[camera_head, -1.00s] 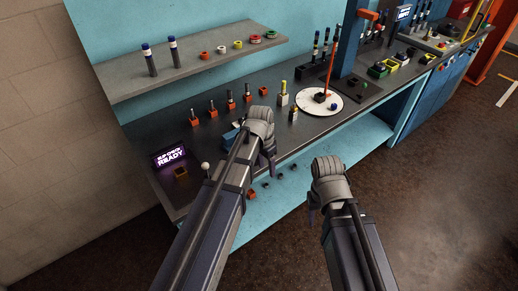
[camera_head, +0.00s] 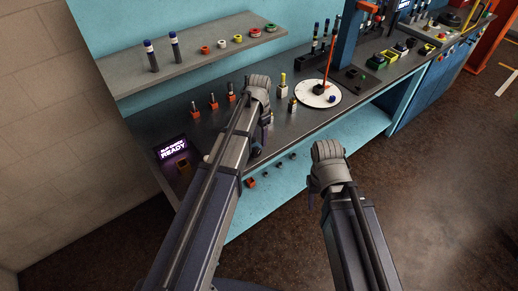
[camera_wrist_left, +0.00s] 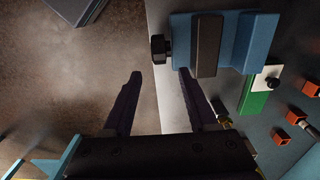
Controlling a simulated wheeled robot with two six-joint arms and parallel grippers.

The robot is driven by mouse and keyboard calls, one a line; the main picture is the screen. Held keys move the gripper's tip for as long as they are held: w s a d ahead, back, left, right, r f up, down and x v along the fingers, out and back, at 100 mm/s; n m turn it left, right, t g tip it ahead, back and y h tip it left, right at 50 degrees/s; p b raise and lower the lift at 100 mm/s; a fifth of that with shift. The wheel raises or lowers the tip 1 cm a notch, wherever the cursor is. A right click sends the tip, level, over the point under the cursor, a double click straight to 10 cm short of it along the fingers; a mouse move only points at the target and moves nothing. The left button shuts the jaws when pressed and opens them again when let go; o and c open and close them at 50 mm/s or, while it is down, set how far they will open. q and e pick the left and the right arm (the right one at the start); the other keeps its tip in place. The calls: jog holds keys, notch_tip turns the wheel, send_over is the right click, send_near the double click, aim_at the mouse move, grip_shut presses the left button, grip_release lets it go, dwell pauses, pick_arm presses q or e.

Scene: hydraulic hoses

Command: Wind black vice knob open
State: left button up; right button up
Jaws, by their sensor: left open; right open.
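The black vice knob (camera_wrist_left: 160,47) sticks out from the left side of the blue vice (camera_wrist_left: 262,42) in the left wrist view. A dark jaw block lies across the vice. My left gripper (camera_wrist_left: 160,75) is open and empty, its two fingers spread. The knob lies just beyond the fingertips, in line with the gap between them; I see no contact. In the head view my left gripper (camera_head: 263,115) is over the bench's front part, and my arm hides most of the vice. My right gripper (camera_head: 314,195) is in front of the bench, its fingers mostly hidden.
A shelf (camera_head: 200,65) with coloured rings is above. A lower turquoise shelf (camera_head: 310,160) carries small parts. The floor in front is clear.

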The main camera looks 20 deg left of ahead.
aim_at(256, 153)
pick_arm(q)
notch_tip(256, 153, down, 7)
jog(key=b, duration=0.6)
jog(key=shift+f+b, duration=0.15)
jog(key=shift+b, duration=0.25)
grip_shut()
